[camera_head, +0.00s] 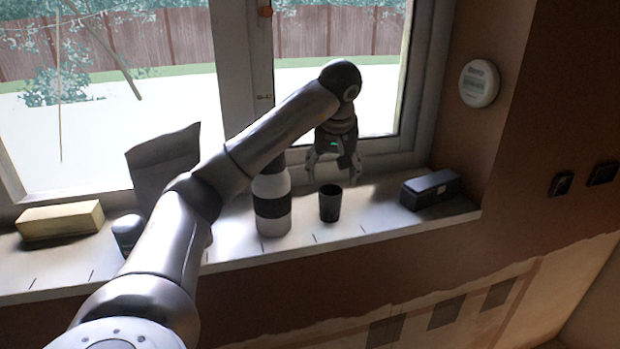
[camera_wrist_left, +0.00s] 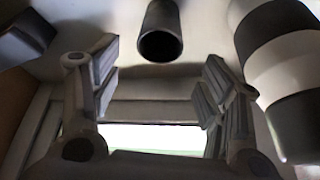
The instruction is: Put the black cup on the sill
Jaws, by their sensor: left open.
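The black cup (camera_head: 330,203) stands upright on the window sill (camera_head: 300,246), between a white bottle with a dark band and a dark box. My left gripper (camera_head: 334,178) hangs just above and behind the cup, pointing down, with its fingers apart and nothing between them. In the left wrist view the cup (camera_wrist_left: 160,32) shows its dark round mouth at the top middle, beyond the open fingers of my left gripper (camera_wrist_left: 160,85) and apart from them. My right gripper is in neither view.
The bottle (camera_head: 272,200) stands close left of the cup; it also shows in the wrist view (camera_wrist_left: 285,75). The dark box (camera_head: 431,189) is at the sill's right end. A yellowish block (camera_head: 60,220) and a grey bag (camera_head: 165,160) are at the left. The window is behind.

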